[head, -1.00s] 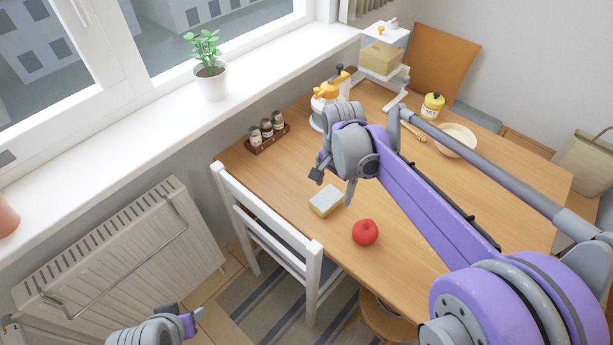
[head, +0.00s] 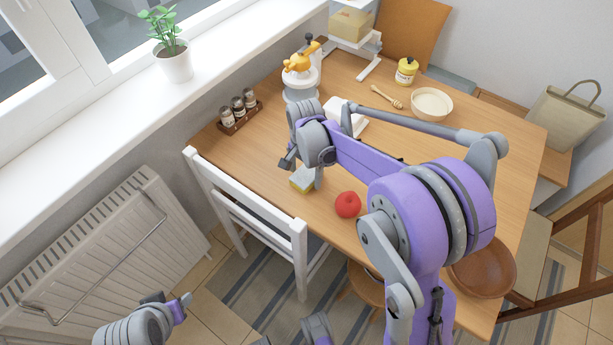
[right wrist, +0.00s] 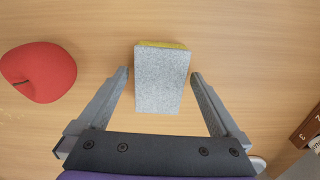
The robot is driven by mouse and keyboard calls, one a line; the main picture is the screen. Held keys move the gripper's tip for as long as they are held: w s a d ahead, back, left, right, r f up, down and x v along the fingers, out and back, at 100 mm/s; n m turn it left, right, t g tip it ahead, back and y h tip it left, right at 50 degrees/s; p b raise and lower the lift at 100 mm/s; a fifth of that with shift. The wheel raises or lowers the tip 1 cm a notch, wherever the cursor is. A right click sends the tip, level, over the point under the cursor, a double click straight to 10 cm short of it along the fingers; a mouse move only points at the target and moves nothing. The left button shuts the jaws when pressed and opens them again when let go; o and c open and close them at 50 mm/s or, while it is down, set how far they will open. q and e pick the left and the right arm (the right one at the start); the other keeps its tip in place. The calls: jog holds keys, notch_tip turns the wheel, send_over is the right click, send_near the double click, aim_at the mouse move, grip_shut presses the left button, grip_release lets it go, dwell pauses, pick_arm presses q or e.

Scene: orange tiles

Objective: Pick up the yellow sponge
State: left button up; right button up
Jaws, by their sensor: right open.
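The yellow sponge (head: 301,181) lies on the wooden table near its chair-side edge, partly hidden by my right gripper (head: 300,170) in the head view. In the right wrist view, the sponge (right wrist: 160,82) shows a grey speckled top and a thin yellow side. My right gripper (right wrist: 161,75) is open there, with one finger on each side of the sponge and a gap to both. I cannot tell its exact height above the sponge. My left gripper (head: 170,302) is low at the left, off the table, and its jaw state is unclear.
A red apple (head: 348,204) lies beside the sponge, also left of it in the right wrist view (right wrist: 40,72). A spice rack (head: 240,113), a white bowl (head: 432,103) and a brown bowl (head: 482,268) are on the table (head: 400,150). A white chair (head: 250,222) stands at its edge.

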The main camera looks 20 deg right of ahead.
aim_at(305, 175)
jog(key=shift+f, duration=0.45)
jog(key=shift+c, duration=0.2)
jog(key=c, duration=1.2)
jog(key=shift+r, duration=0.15)
notch_tip(305, 175, up, 10)
jog(key=shift+f+p, duration=0.1)
jog(key=shift+p, duration=0.4)
